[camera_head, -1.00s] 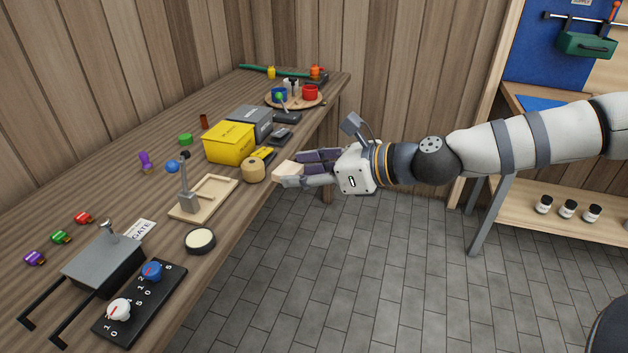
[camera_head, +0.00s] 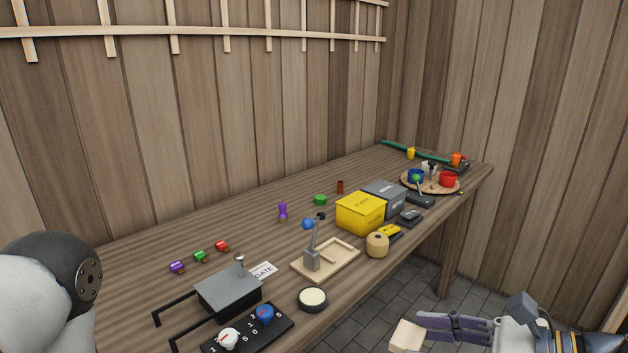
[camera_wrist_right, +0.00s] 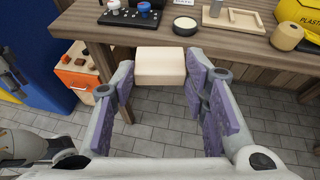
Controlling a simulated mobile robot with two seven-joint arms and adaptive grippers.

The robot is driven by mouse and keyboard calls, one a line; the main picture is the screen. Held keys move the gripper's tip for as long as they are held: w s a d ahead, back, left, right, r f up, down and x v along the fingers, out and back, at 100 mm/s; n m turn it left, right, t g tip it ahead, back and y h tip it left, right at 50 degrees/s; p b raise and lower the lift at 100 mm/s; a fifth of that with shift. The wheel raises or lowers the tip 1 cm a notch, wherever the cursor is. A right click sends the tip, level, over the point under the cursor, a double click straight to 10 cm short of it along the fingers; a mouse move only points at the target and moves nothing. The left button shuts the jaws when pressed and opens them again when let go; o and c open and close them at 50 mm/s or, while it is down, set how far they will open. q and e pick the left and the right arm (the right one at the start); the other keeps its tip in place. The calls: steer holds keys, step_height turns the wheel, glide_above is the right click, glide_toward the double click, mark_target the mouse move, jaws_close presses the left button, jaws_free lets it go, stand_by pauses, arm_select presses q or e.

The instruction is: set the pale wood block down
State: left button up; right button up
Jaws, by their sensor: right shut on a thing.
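The pale wood block (camera_head: 407,336) is at the bottom of the head view, off the front edge of the workbench (camera_head: 130,245) with floor behind it. My right gripper (camera_head: 424,330) is shut on it. The right wrist view shows the block (camera_wrist_right: 160,62) held between the fingertips of the gripper (camera_wrist_right: 158,78), with the bench edge just beyond and floor tiles below. My left gripper is out of view; only a link of that arm shows at the left of the head view.
Near the front edge stand a round dark tin (camera_head: 313,299), a wooden tray with a lever (camera_head: 340,262), a tan roll (camera_head: 377,245) and a black knob panel (camera_head: 248,332). A yellow box (camera_head: 360,213) sits behind. Clear bench top lies around the purple peg (camera_head: 283,211).

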steer(key=shift+w+d, duration=0.25)
steer(key=shift+w, duration=0.1)
steer(key=w+d+r+m+t+h, duration=0.1)
steer(key=w, duration=0.2)
steer(key=w+d+r+m+t+h, duration=0.1)
steer(key=w+d+r, duration=0.1)
steer(key=w, duration=0.2)
steer(key=w+d+r+m+t+h, duration=0.1)
steer(key=w+m, duration=0.1)
steer(key=w, duration=0.1)
steer(key=shift+w+d+r, duration=0.15)
steer(key=shift+d+r, duration=0.1)
steer(key=shift+r, duration=0.1)
steer(key=shift+f, duration=0.15)
